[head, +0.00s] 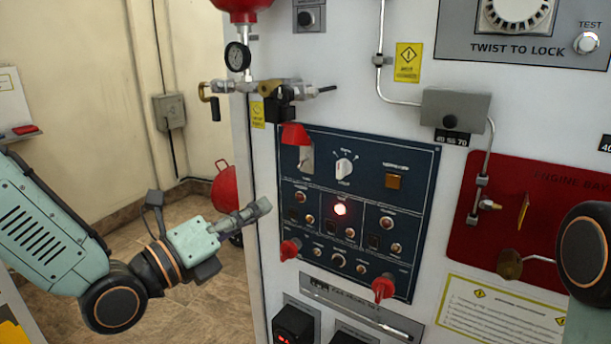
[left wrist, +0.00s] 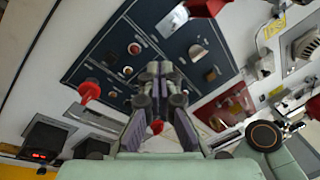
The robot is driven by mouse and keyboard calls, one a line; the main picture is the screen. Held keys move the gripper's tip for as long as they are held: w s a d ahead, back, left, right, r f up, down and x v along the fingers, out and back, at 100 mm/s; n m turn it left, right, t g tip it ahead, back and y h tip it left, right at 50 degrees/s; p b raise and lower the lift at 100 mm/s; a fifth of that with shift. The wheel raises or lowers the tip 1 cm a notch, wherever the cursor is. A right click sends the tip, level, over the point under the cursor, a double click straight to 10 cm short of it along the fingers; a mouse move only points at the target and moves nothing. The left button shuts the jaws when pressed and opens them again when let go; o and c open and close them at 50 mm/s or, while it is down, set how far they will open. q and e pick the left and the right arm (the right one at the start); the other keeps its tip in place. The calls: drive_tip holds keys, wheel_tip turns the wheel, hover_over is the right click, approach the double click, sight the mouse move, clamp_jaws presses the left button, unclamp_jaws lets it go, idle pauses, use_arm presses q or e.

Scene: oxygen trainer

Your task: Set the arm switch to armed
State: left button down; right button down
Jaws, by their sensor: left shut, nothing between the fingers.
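The dark blue control panel (head: 365,180) is on the front of the white cabinet. At its upper left, a red guard cover (head: 296,134) is flipped up above a pale switch (head: 306,158), which I take to be the arm switch; its setting is too small to read. The red cover (left wrist: 205,6) and the pale switch (left wrist: 174,20) also show at the top of the left wrist view. My left gripper (head: 260,209) is shut and empty, left of the panel and below the switch. Its closed fingers (left wrist: 160,70) cover part of the panel in the left wrist view.
A red engine plate (head: 540,215) is at right. Part of my right arm shows at the right edge.

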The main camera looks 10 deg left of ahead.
sight(301, 164)
use_arm(q)
drive_tip(key=w+d+m, duration=0.1)
drive_tip(key=w, duration=0.1)
drive_tip(key=w+d+r+m, duration=0.1)
drive_tip(key=w+d, duration=0.1)
drive_tip(key=w+d+r+m, duration=0.1)
drive_tip(key=w+m, duration=0.1)
drive_tip(key=shift+w+d+r, duration=0.1)
drive_tip(key=shift+w+d, duration=0.3)
drive_tip(key=shift+w, duration=0.15)
drive_tip(key=shift+w+d+r+h, duration=0.1)
drive_tip(key=shift+r+h, duration=0.1)
drive_tip(key=shift+h, duration=0.1)
use_arm(e)
drive_tip(key=shift+s+a, duration=0.2)
drive_tip(key=shift+a, duration=0.05)
